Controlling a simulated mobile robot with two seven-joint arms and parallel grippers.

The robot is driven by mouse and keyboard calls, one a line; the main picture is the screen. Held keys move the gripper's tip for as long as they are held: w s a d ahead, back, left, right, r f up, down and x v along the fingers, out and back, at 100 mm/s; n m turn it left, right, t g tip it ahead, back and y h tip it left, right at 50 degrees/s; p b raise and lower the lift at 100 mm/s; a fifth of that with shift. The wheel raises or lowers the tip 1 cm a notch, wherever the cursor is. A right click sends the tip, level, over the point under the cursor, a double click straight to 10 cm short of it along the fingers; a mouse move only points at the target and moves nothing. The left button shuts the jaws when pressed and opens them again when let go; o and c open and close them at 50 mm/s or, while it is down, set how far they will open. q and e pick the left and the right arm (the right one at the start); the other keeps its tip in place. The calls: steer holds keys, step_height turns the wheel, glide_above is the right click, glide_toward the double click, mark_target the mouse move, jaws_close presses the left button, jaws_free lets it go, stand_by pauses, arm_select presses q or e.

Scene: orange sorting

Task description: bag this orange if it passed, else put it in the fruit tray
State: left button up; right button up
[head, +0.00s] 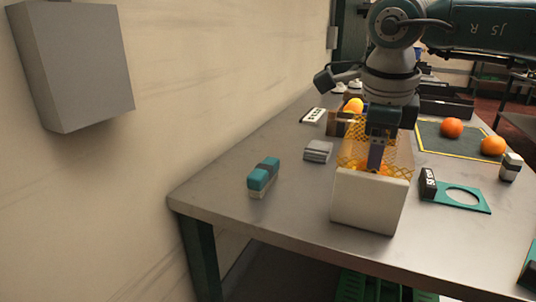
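A white box (368,210) stands near the front edge of the table, with an orange net bag (400,155) open above it. Some orange shows through the mesh low in the bag, but I cannot tell separate fruits there. My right gripper (376,158) points down into the bag's mouth. Its fingertips are partly hidden by the mesh, and I cannot tell whether they are open or hold anything. An orange (452,128) and another orange (493,146) lie on a dark mat (430,139) with a yellow border. My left gripper is out of view.
A teal plate with a round hole (482,205) lies right of the box. A small white-and-dark object (511,167) stands behind it. A teal-and-grey block (263,177) and a grey stack (318,151) lie to the left. Yellow-orange fruit (353,105) shows behind the bag. The table's front left is clear.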

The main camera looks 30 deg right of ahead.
steer(key=shift+f, duration=0.1)
stand_by(0.3)
steer(key=o, duration=1.5)
steer(key=shift+c, duration=0.2)
steer(key=shift+r+p, duration=1.5)
steer(key=shift+r, duration=0.25)
steer(key=shift+r+p, duration=1.85)
steer(key=shift+r, duration=0.45)
